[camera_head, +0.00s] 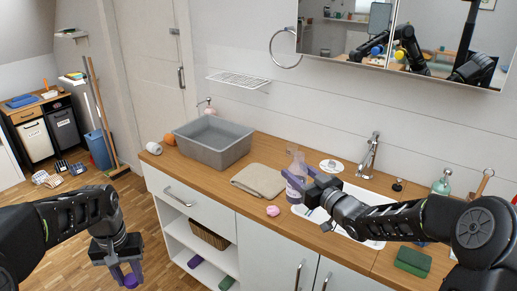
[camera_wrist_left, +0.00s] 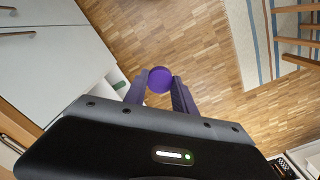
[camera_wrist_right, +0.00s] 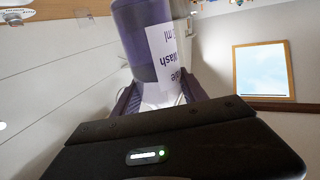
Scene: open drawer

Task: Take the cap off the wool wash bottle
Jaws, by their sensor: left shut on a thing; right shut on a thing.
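The wool wash bottle (camera_head: 296,169), clear with purple liquid and a white label, is upright by the sink. My right gripper (camera_head: 301,190) is shut around it, and in the right wrist view the bottle (camera_wrist_right: 143,45) sits between the fingers (camera_wrist_right: 160,98). Its top looks pale in the head view, with no purple cap seen there. My left gripper (camera_head: 130,278) is low at the left, out over the floor in front of the counter. In the left wrist view its fingers (camera_wrist_left: 159,88) are shut on a round purple cap (camera_wrist_left: 160,78), well apart from the bottle.
A grey basin (camera_head: 212,143), a folded beige towel (camera_head: 259,180) and a pink item (camera_head: 272,211) are on the wooden counter. A faucet (camera_head: 369,157) and a soap bottle (camera_head: 441,184) stand right of the bottle. Open floor lies beneath my left gripper.

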